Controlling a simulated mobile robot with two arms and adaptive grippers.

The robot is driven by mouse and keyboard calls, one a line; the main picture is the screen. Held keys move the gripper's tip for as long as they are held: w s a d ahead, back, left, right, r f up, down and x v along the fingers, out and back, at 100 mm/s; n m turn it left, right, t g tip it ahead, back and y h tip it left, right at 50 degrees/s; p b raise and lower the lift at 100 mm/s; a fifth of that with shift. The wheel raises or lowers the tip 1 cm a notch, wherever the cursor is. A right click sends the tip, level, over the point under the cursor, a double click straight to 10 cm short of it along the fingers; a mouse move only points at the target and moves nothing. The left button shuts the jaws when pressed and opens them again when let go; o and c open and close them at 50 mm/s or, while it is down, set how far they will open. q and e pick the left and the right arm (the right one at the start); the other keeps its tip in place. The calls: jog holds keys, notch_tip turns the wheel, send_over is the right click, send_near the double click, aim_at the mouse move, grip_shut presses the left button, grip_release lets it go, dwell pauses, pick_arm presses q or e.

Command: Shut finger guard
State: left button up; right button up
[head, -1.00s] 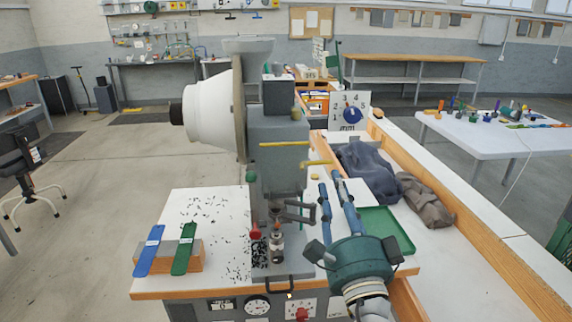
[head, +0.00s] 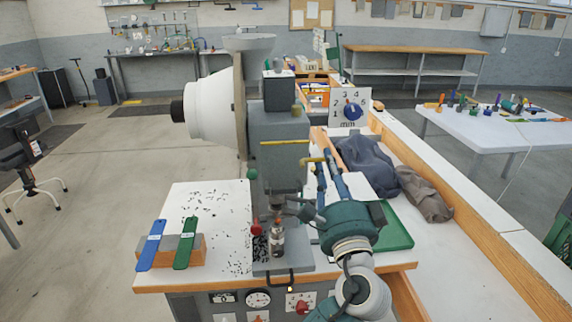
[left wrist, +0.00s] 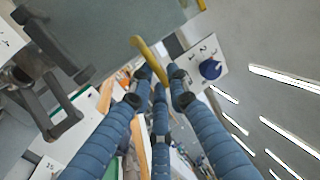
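The finger guard, a dark frame of bars (left wrist: 50,45), stands out to the side of the press tooling in the left wrist view. In the head view it is small beside the ram and partly covered by my left gripper. My left gripper (head: 325,168) has a teal body and long blue fingers, pointing away along the press's right side. Its fingers (left wrist: 160,82) are spread apart with nothing held. They are to the right of the guard, their tips close to a yellow handle (left wrist: 150,58); whether they touch it cannot be told. My right gripper is not in view.
The grey eyelet press (head: 278,135) stands on a white-topped bench (head: 205,205). A green tray (head: 398,238) and dark cloth (head: 368,168) lie to the right. Blue and green strips (head: 150,246) rest on a wooden block at the left. A dial board (head: 350,107) stands behind.

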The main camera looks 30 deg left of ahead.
pick_arm(q)
jog(key=shift+d+r, duration=0.1)
jog(key=shift+r, duration=0.1)
jog(key=shift+c, duration=0.3)
jog(key=shift+s+d, duration=0.55)
jog(key=shift+s, duration=0.2)
jog(key=shift+f, duration=0.1)
jog(key=shift+s+d+f+b, duration=0.25)
jog(key=shift+s+d+b, duration=0.1)
jog(key=shift+s+b, duration=0.15)
jog(key=shift+s+d, duration=0.15)
